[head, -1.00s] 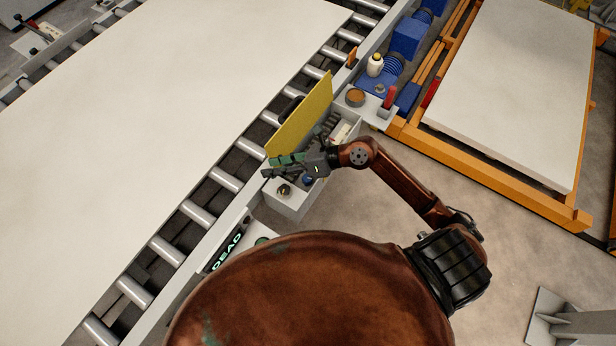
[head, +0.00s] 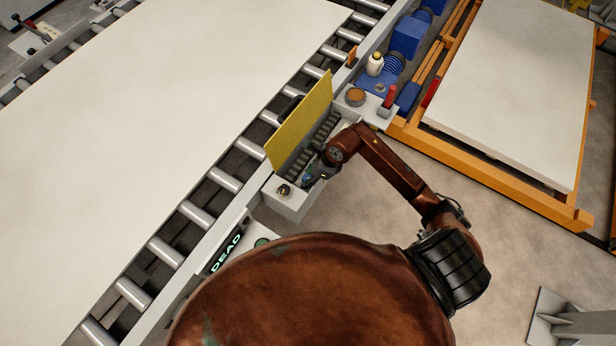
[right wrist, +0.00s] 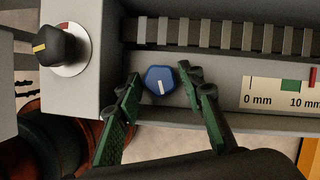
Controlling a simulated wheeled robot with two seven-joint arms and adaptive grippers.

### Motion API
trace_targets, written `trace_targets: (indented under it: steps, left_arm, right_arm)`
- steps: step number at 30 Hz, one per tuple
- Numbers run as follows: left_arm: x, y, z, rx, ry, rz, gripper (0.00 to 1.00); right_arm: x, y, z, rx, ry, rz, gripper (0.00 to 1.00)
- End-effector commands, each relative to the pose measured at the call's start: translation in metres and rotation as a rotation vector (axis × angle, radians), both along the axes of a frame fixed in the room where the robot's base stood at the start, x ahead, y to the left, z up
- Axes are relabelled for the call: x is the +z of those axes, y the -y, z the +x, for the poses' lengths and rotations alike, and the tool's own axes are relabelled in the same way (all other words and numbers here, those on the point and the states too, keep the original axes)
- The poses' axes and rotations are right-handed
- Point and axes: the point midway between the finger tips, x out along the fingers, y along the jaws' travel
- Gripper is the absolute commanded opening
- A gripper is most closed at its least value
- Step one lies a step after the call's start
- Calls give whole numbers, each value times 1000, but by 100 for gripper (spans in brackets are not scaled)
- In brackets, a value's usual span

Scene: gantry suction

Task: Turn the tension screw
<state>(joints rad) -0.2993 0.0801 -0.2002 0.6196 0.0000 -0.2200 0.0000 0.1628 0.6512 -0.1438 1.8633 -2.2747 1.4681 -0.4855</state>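The screw is a blue faceted knob (right wrist: 160,80) with a white mark line, on the grey box (head: 288,204) beside the conveyor. Narrow gaps seem to show between fingertips and knob; contact is hard to judge. In the head view the right gripper (head: 318,172) reaches into the box, its fingertips partly hidden. My left gripper is not in view.
A raised yellow lid (head: 300,120) stands along the box's far side. A black knob with a yellow mark (right wrist: 54,46) is left of the screw. A scale plate (right wrist: 285,92) is to its right. A toothed belt (right wrist: 220,34) runs behind it. A "DEAD" display (head: 226,252) is nearby.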

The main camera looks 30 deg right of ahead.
Motion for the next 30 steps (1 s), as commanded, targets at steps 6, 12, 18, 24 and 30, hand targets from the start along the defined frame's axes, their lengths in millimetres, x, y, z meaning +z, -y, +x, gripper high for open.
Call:
trace_targets:
  steps: [6,12,18,24,30]
  left_arm:
    - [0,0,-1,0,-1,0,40]
    - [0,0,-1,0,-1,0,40]
    - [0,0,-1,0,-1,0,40]
    - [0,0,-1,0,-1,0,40]
    - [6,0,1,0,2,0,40]
  right_arm:
    - [-5,-2,1,-1,0,0,36]
    - [-5,-2,1,-1,0,0,31]
    - [-5,-2,1,-1,0,0,18]
    - [-5,-2,1,-1,0,0,4]
    - [-3,-1,1,-58,1,-2,4]
